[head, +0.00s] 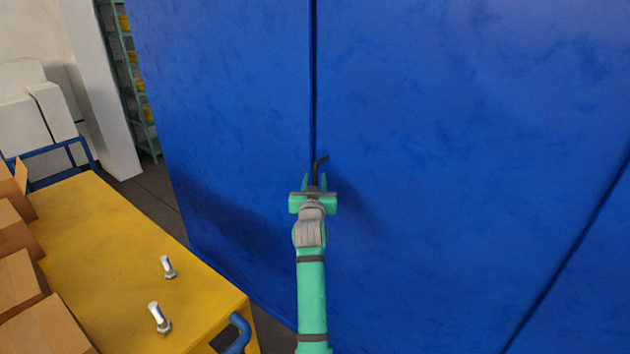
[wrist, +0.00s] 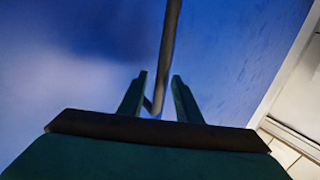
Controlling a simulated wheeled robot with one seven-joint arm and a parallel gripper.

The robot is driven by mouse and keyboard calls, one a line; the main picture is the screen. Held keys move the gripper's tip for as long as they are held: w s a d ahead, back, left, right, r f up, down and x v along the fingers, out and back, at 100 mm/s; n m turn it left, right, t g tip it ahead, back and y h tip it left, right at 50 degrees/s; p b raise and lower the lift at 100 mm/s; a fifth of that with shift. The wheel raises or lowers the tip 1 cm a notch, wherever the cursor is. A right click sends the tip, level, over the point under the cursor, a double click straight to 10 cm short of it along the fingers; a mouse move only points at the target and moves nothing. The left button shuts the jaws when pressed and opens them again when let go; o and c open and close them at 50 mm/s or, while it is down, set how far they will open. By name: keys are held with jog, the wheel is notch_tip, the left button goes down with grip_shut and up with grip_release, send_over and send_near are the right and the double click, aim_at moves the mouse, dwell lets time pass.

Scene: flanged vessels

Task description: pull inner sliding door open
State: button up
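The blue sliding door has a left panel (head: 230,90) and a right panel (head: 450,130), with a dark vertical seam between them. A dark bent handle (head: 320,162) stands out near this seam. My gripper (head: 317,183) is at the handle, its green fingers on either side of it in the head view. In the wrist view the dark bar of the handle (wrist: 169,45) runs down between the two fingers of my gripper (wrist: 159,76). The fingers are apart, with a gap visible to the left of the bar.
A yellow cart top (head: 120,240) with two bolts (head: 158,318) and several cardboard boxes (head: 45,325) stands at the left, close to the door. A green shelf (head: 125,70) and white blocks (head: 50,110) are behind. Another seam (head: 570,255) runs down the blue surface at the right.

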jog(key=shift+w, duration=0.15)
grip_shut()
